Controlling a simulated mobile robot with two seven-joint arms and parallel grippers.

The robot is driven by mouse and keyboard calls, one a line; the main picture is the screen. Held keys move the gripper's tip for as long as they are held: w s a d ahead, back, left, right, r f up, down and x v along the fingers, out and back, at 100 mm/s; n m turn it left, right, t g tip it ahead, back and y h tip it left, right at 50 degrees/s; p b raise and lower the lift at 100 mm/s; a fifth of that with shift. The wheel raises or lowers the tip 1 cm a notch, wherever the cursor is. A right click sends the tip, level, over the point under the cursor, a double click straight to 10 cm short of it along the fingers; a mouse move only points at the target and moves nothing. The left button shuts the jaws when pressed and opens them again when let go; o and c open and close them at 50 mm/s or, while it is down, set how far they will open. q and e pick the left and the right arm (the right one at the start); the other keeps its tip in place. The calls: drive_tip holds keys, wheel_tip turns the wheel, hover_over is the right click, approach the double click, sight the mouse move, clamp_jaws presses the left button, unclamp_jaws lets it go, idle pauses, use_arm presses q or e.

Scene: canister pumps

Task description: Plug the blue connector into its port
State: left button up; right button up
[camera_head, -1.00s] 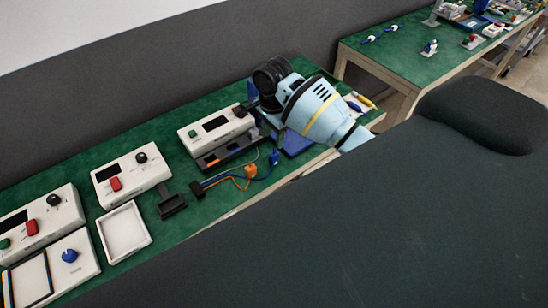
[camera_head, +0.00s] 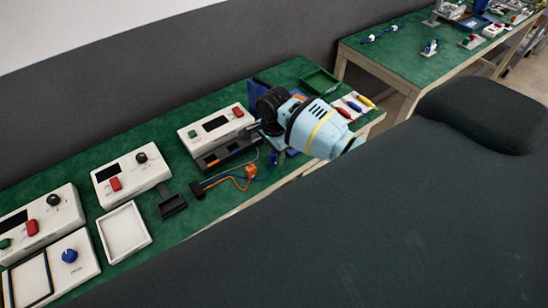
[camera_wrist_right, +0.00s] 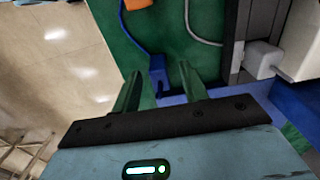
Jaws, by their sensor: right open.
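The blue connector (camera_wrist_right: 157,76) lies on the green bench top with its blue cable running up in the right wrist view. In the head view it shows small (camera_head: 272,158), below my right gripper. My right gripper (camera_wrist_right: 160,72) is open and empty, pointing down, its two fingers on either side of the connector in the picture. I cannot tell whether they touch it. The white canister pump unit (camera_head: 215,124) with a dark front bay (camera_head: 228,153) stands just left of the gripper. I cannot make out the connector's port. My left gripper is not in view.
An orange connector (camera_head: 250,171) on an orange cable lies left of the blue one. A blue stand (camera_head: 258,88) is behind my arm. A green tray (camera_head: 319,81) and several coloured-handled tools (camera_head: 354,106) lie to the right. More white control boxes (camera_head: 131,175) stand to the left.

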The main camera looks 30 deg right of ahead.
sight(274, 153)
clamp_jaws()
drive_tip(key=shift+r, duration=0.1)
drive_tip(key=shift+r, duration=0.5)
wheel_tip(274, 153, up, 3)
drive_tip(key=shift+f, duration=0.2)
drive_tip(key=s+r, duration=0.1)
drive_tip(key=s, duration=1.5)
drive_tip(key=shift+d+r, duration=0.15)
